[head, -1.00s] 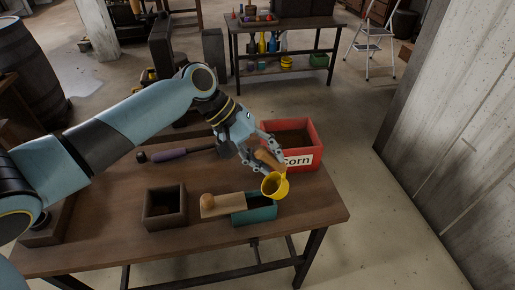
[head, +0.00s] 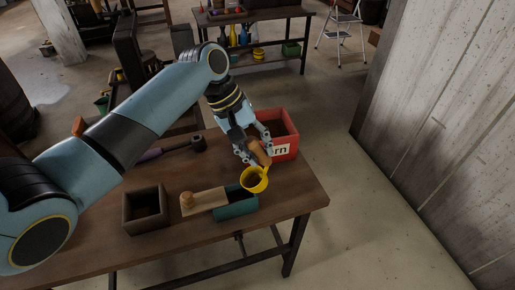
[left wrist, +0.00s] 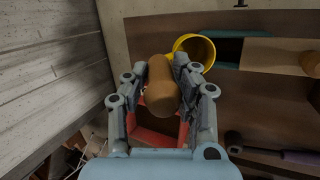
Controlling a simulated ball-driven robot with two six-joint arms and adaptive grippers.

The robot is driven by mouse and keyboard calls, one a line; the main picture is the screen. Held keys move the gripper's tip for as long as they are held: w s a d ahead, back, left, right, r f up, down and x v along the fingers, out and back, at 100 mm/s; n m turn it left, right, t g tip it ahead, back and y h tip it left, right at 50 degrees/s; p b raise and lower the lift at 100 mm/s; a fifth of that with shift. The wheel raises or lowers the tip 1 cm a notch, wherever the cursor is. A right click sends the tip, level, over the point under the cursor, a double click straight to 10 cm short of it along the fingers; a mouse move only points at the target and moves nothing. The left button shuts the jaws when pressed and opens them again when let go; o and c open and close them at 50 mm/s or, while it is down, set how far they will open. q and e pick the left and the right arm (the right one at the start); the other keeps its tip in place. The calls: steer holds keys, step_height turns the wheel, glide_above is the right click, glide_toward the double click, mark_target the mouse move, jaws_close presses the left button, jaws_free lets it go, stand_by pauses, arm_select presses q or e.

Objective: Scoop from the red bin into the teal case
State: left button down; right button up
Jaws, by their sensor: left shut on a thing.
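The red bin (head: 287,128), its label partly hidden, stands at the table's right end. The teal case (head: 236,207) lies nearer the front, its wooden lid (head: 207,201) with a round knob slid out to the left. My left gripper (head: 256,148) is shut on the brown wooden handle of the yellow scoop (head: 254,180). The scoop's cup is above the case's back right part, in front of the bin. What the cup holds cannot be made out. In the left wrist view the handle (left wrist: 162,88) sits between the fingers, and the cup (left wrist: 196,48) partly overlaps the teal case (left wrist: 226,50). My right gripper is not seen.
An open dark square box (head: 145,209) stands left of the case. A dark-headed tool with a purple handle (head: 176,149) lies behind it. The table's right edge is close to the bin and case. A concrete wall (head: 440,130) rises at the right beyond free floor.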

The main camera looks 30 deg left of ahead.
arm_select(q)
steer(key=shift+r, duration=3.4)
steer(key=shift+a, duration=0.1)
